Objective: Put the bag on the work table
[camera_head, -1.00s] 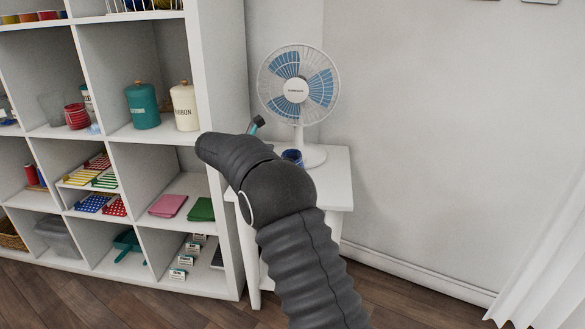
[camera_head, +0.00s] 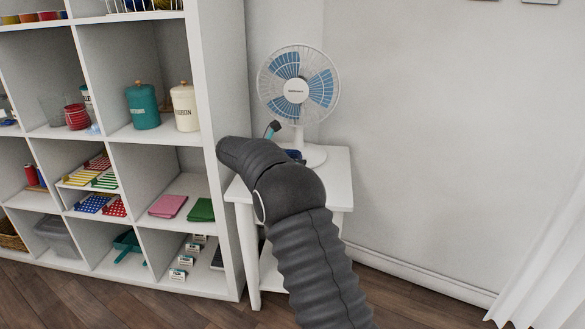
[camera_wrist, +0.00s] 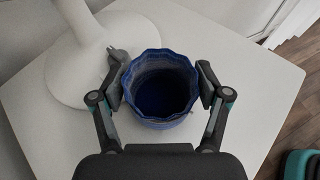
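The bag is a small dark-blue open-topped pouch (camera_wrist: 160,92), upright on a small white side table (camera_wrist: 50,130) in the wrist view. In the head view only a bit of its blue (camera_head: 294,155) shows, behind my arm. My gripper (camera_wrist: 159,84) is open, with one finger on either side of the bag near its rim. The left finger is very close to the bag; I cannot tell if either finger touches it. In the head view the gripper is mostly hidden by my arm. No work table can be made out apart from this side table.
A white fan (camera_head: 297,90) stands on the side table; its base (camera_wrist: 95,60) is close beside the bag. A white shelf unit (camera_head: 222,190) with jars and cloths stands to the left. Plain wall (camera_head: 430,130) and a curtain (camera_head: 555,265) are to the right.

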